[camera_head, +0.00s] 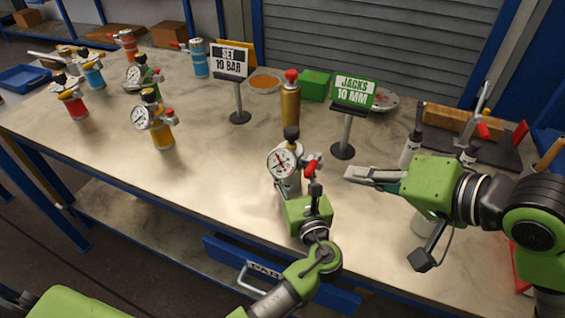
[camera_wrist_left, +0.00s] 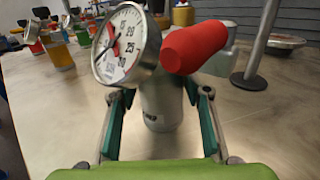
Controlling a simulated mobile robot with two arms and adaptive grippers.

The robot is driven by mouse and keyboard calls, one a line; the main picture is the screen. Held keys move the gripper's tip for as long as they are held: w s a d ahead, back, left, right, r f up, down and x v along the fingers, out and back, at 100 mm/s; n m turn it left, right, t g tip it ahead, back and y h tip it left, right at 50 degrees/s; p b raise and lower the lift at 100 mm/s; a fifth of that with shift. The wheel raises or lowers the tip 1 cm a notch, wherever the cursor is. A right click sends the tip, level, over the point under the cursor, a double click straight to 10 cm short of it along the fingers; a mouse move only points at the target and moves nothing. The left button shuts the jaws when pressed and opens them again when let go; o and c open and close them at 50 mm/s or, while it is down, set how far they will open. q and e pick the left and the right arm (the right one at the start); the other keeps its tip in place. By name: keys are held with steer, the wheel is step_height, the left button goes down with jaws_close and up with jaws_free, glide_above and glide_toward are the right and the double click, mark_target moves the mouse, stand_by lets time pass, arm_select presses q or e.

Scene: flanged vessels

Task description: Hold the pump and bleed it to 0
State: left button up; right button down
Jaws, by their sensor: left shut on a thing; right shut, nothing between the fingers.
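The pump (camera_head: 289,184) stands upright on the workbench near its front edge, with a silver body, a white round gauge (camera_head: 284,160), a black knob on top and a red-ended part (camera_head: 310,167) at its right side. My left gripper (camera_head: 300,198) is shut around the lower body. In the left wrist view its fingers flank the silver body (camera_wrist_left: 160,105); the gauge (camera_wrist_left: 122,43) faces left, its needle position hard to read, and the red knob (camera_wrist_left: 195,47) is close in front. My right gripper (camera_head: 360,177) is shut and empty, right of the pump and apart from it.
A "SET 10 BAR" sign (camera_head: 229,62) and a green "JACKS 10 MM" sign (camera_head: 354,92) stand behind the pump. A gold bottle (camera_head: 290,107) is close behind it. Several coloured gauge vessels, including a yellow one (camera_head: 161,136), stand at left. The front-left bench is clear.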

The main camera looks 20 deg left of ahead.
arm_select(q)
steer(key=o, duration=1.6)
steer(key=shift+c, duration=0.2)
steer(key=v, duration=1.2)
steer(key=shift+f, duration=0.1)
